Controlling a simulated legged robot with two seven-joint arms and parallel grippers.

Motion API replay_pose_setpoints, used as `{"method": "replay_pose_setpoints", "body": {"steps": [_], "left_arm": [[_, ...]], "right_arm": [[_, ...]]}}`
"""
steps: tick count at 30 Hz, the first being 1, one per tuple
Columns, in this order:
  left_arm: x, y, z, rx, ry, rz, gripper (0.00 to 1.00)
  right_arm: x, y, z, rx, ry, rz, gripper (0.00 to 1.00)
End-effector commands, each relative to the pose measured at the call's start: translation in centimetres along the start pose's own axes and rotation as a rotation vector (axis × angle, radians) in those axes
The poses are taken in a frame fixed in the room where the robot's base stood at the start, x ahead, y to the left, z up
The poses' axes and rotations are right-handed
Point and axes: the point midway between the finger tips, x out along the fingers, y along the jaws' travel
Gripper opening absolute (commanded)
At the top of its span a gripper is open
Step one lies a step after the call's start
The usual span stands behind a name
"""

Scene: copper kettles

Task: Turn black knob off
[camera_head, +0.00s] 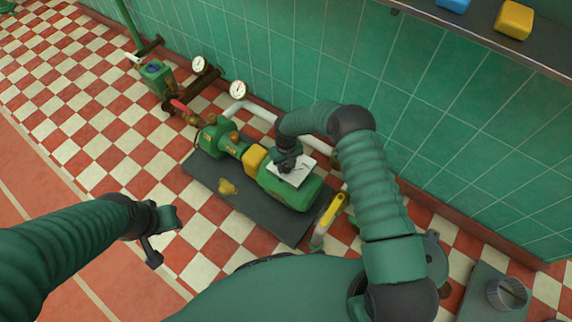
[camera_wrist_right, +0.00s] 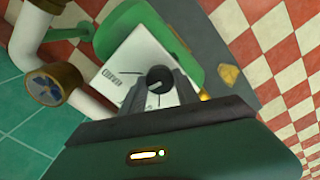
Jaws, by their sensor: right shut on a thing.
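The black knob (camera_wrist_right: 159,79) sits on a white panel (camera_wrist_right: 133,58) on top of the green pump (camera_wrist_right: 181,22). My right gripper (camera_wrist_right: 160,88) is shut on the knob, with a finger on each side of it. In the head view my right gripper (camera_head: 286,163) reaches down onto the white panel (camera_head: 301,173) of the green pump (camera_head: 290,190), and it hides most of the knob. A light line shows on the knob face. My left gripper (camera_head: 168,233) is away to the left over the floor, empty, its fingers apart.
The pump stands on a dark base plate (camera_head: 205,172). A yellow-handled lever (camera_head: 331,210) is right of it. Pipes with gauges (camera_head: 238,89) and red-handled valves (camera_head: 184,107) run along the tiled wall. A shelf (camera_head: 480,30) juts out at upper right. The checkered floor at left is clear.

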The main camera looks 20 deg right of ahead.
Motion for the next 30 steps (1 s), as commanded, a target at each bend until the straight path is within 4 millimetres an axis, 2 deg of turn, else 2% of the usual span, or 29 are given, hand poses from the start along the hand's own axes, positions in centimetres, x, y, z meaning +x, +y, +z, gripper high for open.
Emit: {"method": "replay_pose_setpoints", "body": {"steps": [12, 29, 30], "left_arm": [[-0.09, 0.0, -0.02, 0.0, 0.0, 0.0, 0.36], [-0.1, 0.0, -0.02, 0.0, 0.0, 0.0, 0.36], [-0.1, 0.0, -0.02, 0.0, 0.0, 0.0, 0.36]], "right_arm": [[0.0, 0.06, 0.06, -0.226, -0.002, 0.001, 0.0], [0.02, 0.08, 0.1, -0.265, -0.003, 0.001, 0.0], [0.02, 0.08, 0.1, -0.265, -0.003, 0.001, 0.38]]}}
